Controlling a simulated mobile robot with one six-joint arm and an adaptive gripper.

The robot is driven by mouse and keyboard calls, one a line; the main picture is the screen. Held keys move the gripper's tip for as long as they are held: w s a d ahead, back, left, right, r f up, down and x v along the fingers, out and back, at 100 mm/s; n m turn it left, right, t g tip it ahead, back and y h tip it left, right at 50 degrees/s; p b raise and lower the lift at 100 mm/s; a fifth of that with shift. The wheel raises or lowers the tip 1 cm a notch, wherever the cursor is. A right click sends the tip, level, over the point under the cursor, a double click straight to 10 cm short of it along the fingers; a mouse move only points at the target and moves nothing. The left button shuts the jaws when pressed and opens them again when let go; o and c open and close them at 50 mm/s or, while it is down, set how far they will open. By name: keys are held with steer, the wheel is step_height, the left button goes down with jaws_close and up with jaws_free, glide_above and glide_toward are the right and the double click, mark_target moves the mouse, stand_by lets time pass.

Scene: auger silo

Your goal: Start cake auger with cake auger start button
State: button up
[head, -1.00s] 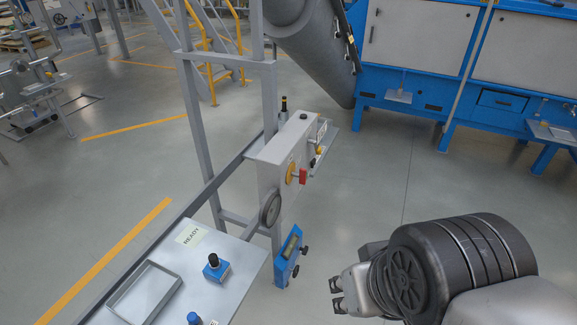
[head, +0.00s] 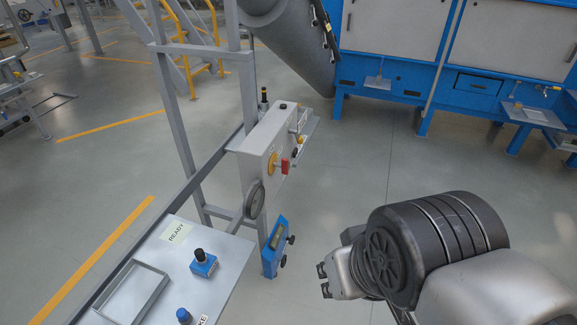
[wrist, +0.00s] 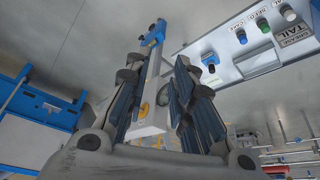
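My gripper (head: 323,281) is at the lower middle of the head view, in open air to the right of the control bench. In the wrist view my gripper (wrist: 157,78) has its two fingers apart with nothing between them. A blue button (head: 185,316) sits at the bench's front edge, beside a partly cut-off label ending in "KE". In the wrist view a blue button (wrist: 241,36) stands by a label that seems to read "CAKE", with a green button (wrist: 263,24) beside it. I cannot tell for certain which is the cake auger start button.
The bench (head: 215,282) also carries a blue-based black knob (head: 203,262), a "READY" label (head: 176,232) and a tray (head: 138,292). A grey box (head: 258,140) with a red-and-yellow switch and a blue device (head: 273,247) stand beyond. Clear floor lies between bench and blue machine (head: 400,70).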

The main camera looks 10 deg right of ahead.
jaws_close()
stand_by(1.3)
